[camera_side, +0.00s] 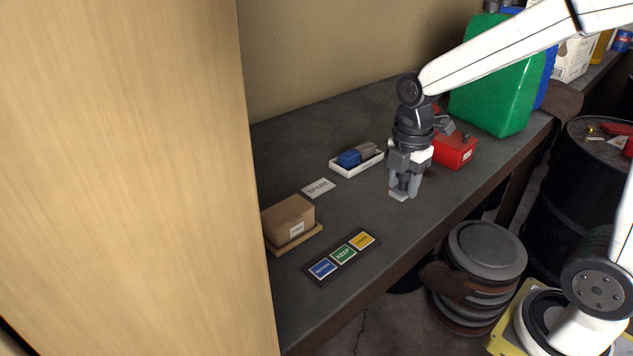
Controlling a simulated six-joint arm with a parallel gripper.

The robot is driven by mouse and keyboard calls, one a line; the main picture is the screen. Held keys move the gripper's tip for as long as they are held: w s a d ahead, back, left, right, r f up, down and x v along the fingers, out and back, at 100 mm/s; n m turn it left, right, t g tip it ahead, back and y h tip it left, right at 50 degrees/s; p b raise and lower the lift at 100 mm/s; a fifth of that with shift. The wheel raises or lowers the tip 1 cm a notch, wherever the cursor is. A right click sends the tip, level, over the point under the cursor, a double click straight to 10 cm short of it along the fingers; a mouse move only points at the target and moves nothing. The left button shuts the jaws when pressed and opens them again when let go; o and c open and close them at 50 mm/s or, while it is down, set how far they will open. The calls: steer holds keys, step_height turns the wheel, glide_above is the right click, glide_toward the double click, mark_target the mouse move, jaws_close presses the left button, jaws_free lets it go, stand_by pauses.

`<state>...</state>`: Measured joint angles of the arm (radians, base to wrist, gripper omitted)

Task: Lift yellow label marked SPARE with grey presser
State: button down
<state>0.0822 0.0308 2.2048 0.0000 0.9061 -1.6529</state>
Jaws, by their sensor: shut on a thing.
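My gripper (404,190) points down over the bench, right of the white tray. It is shut on a small grey piece, seemingly the grey presser (398,196), partly hidden by the fingers. Whether its bottom touches the bench is unclear. A yellow label (362,240) lies at the right end of a dark strip (311,278), its print too small to read. Beside it are a green label (343,254) reading KEEP and a blue label (322,268). A pale card (318,188) printed SPARE lies flat farther back. My gripper is apart from the strip, behind it and to the right.
A white tray (344,172) holds a blue and a greyish block. A cardboard box (288,219) stands on a wooden base at left. A red box (456,151) and green canister (494,85) stand at right. Bench is clear between gripper and strip.

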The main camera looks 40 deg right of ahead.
steer(key=c, duration=0.8)
jaws_free()
jaws_close()
steer(key=shift+w+a+f, duration=1.15)
steer(key=shift+a+f, duration=0.05)
steer(key=shift+f, duration=0.15)
steer(key=shift+w+a+f, duration=1.1)
steer(key=shift+a+f, duration=0.05)
steer(key=shift+f, duration=0.2)
